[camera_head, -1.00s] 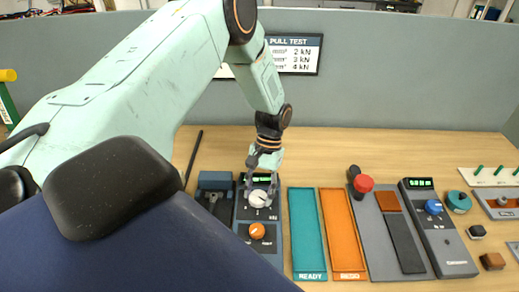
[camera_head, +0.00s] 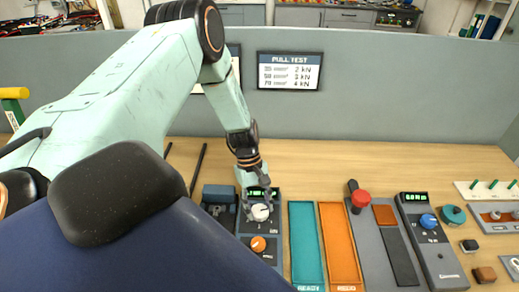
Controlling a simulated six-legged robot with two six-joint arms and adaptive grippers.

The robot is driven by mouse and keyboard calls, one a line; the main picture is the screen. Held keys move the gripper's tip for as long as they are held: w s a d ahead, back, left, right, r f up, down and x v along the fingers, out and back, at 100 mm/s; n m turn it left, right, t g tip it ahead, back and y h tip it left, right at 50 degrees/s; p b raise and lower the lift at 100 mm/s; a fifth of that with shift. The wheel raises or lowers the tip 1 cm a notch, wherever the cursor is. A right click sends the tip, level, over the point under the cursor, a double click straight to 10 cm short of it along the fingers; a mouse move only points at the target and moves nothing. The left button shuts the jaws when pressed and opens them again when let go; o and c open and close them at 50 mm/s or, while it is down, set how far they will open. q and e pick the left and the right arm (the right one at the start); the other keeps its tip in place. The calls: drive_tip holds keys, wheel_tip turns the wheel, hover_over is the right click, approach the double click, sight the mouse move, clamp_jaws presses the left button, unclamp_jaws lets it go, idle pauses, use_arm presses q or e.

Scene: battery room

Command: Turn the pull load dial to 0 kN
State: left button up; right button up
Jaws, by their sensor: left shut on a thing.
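The pull load dial (camera_head: 260,213) is a white round knob with a dark pointer on the dark pull tester (camera_head: 261,257), below a green-lit display (camera_head: 257,192). Numbers ring the dial, but the exact setting is too small to read. My left gripper (camera_head: 259,211) reaches down from above with its fingers around the dial, shut on it. An orange knob (camera_head: 258,244) sits below the dial on the same tester. My right gripper is not in view.
A teal tray (camera_head: 306,243) and an orange tray (camera_head: 338,243) lie right of the tester. Further right are a red-topped lever (camera_head: 360,200) and a grey meter with a blue knob (camera_head: 429,221). A PULL TEST sign (camera_head: 290,71) hangs on the grey partition behind.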

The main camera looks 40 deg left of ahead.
use_arm(q)
drive_tip(key=shift+w+a+r+n+t+p, duration=0.1)
drive_tip(key=shift+n+t+p, duration=0.2)
drive_tip(key=shift+n, duration=0.45)
drive_tip(key=shift+a+n+t+p, duration=0.15)
drive_tip(key=shift+n+t, duration=0.15)
drive_tip(key=shift+n, duration=0.45)
drive_tip(key=shift+d, duration=0.1)
drive_tip(key=o, duration=1.1)
drive_tip(key=shift+o, duration=0.2)
drive_tip(key=shift+d, duration=0.1)
drive_tip(key=v, duration=1.2)
drive_tip(key=shift+s+a, duration=0.2)
